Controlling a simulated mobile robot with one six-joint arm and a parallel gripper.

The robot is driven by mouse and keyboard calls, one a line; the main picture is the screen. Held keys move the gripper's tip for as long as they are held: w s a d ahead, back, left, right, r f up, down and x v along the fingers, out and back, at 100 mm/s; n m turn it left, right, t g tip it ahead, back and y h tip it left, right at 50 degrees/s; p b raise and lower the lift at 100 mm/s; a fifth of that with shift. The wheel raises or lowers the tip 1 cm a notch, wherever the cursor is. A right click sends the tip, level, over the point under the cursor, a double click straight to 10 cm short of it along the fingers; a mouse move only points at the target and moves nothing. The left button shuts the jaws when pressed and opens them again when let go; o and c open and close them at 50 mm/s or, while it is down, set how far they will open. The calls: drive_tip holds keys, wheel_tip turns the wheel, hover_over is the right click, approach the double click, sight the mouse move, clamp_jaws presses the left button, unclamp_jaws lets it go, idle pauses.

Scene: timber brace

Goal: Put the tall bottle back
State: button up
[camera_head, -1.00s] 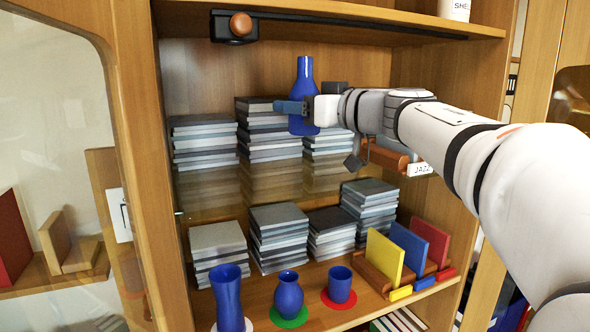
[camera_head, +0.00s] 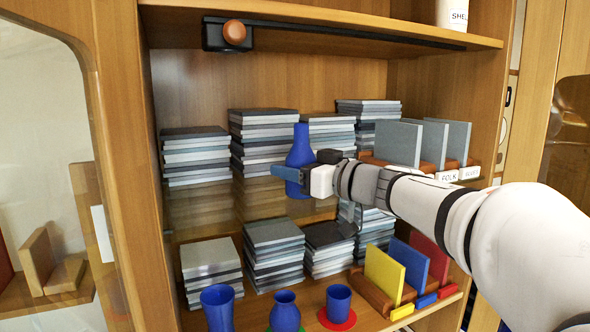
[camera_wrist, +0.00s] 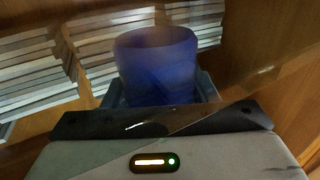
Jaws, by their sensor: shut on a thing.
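My gripper (camera_head: 292,175) is shut around the lower body of a blue bottle (camera_head: 300,150) with a narrow neck. The bottle is upright, held in front of the stacks on the upper shelf. In the wrist view the blue bottle (camera_wrist: 157,65) stands between the jaws, which are partly hidden by the gripper body. On the lower shelf stand a tall blue vase (camera_head: 218,308), a small round blue vase (camera_head: 285,313) on a green disc (camera_head: 302,329), and a blue cup (camera_head: 338,300) on a red disc (camera_head: 337,320).
Stacks of grey sleeves (camera_head: 195,157) fill the upper shelf, with more stacks (camera_head: 273,252) below. Grey upright panels (camera_head: 398,143) in a labelled rack stand at right. Yellow (camera_head: 384,274), blue and red panels stand lower right. An overhead rail with a brown knob (camera_head: 234,32) crosses above.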

drive_tip(key=shift+f, duration=0.15)
drive_tip(key=o, duration=1.2)
drive_tip(key=shift+r, duration=0.2)
drive_tip(key=b+v, duration=0.2)
drive_tip(key=v, duration=1)
